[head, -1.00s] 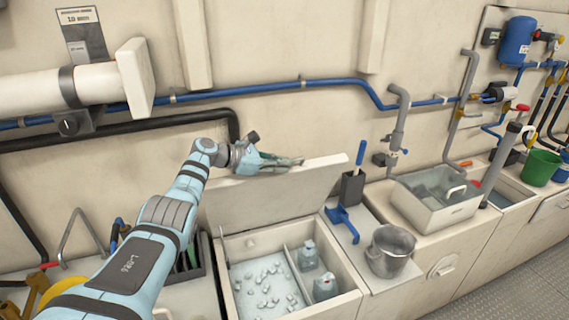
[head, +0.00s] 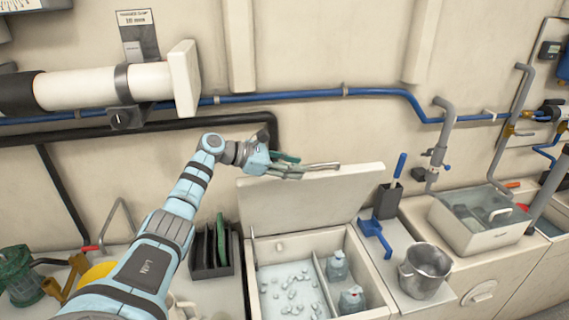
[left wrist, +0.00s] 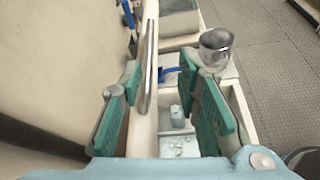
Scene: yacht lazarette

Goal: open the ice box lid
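The ice box lid (head: 300,205) stands raised, tilted up at the back of the ice box (head: 362,262). The box is open, with loose ice on the left and two bottles (head: 337,266) in a narrow compartment on the right. My left gripper (head: 308,169) is at the lid's top edge. In the left wrist view its green-padded fingers (left wrist: 160,105) are spread apart, with the lid's edge (left wrist: 148,65) running between them. A gap shows on the right finger's side; contact on the other side is unclear. My right gripper is not in view.
A blue pipe (head: 300,95) and a thick white pipe (head: 90,87) run along the wall.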

